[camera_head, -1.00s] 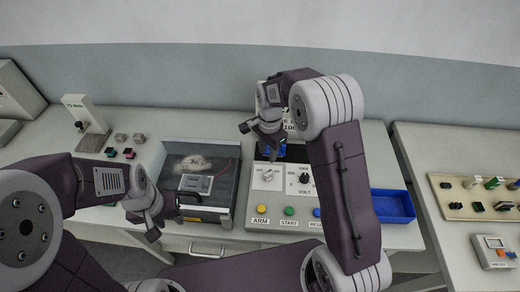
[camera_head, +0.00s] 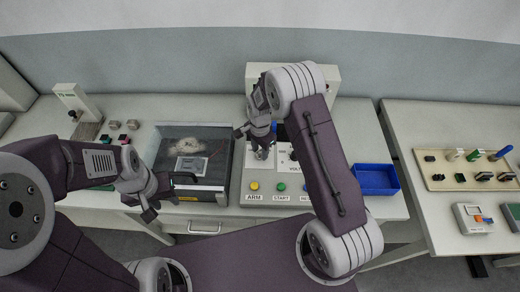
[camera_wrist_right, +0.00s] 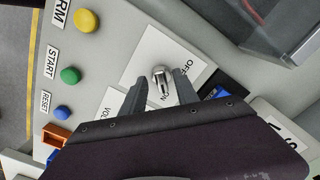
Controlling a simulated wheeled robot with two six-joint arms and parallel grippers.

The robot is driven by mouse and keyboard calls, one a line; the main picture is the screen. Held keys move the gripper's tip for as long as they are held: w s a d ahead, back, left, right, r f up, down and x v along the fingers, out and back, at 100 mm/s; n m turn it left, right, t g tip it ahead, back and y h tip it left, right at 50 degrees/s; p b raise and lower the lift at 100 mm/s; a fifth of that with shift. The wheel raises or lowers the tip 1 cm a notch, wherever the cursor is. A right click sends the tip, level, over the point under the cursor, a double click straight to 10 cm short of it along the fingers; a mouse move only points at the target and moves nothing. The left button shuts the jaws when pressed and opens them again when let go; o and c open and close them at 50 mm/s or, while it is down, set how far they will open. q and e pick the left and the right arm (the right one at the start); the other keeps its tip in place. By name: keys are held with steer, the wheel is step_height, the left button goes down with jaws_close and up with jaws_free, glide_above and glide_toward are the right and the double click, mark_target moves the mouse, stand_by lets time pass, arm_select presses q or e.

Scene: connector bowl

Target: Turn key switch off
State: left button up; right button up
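The key switch (camera_wrist_right: 162,80) is a silver knob on a white OFF/ON plate (camera_wrist_right: 188,50) of the grey control panel (camera_head: 243,184). In the right wrist view it lies between the two fingertips of my right gripper (camera_wrist_right: 158,88), which are apart with gaps beside the knob. In the head view my right gripper (camera_head: 258,148) hangs over the switch and mostly hides it. My left gripper (camera_head: 153,205) is in front of the clear-lidded box; its finger gap is too small to judge.
The panel has a yellow ARM button (camera_head: 254,186), a green START button (camera_head: 281,187) and a blue RESET button (camera_wrist_right: 63,112). The clear-lidded box (camera_head: 232,165) stands to the left. A blue bin (camera_head: 376,178) is to the right. A second table holds a connector board (camera_head: 440,177).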

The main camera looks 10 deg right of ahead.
steer(key=shift+w, duration=0.1)
steer(key=shift+f, duration=0.1)
steer(key=shift+c, duration=1.2)
steer(key=shift+w, duration=0.1)
jaws_close()
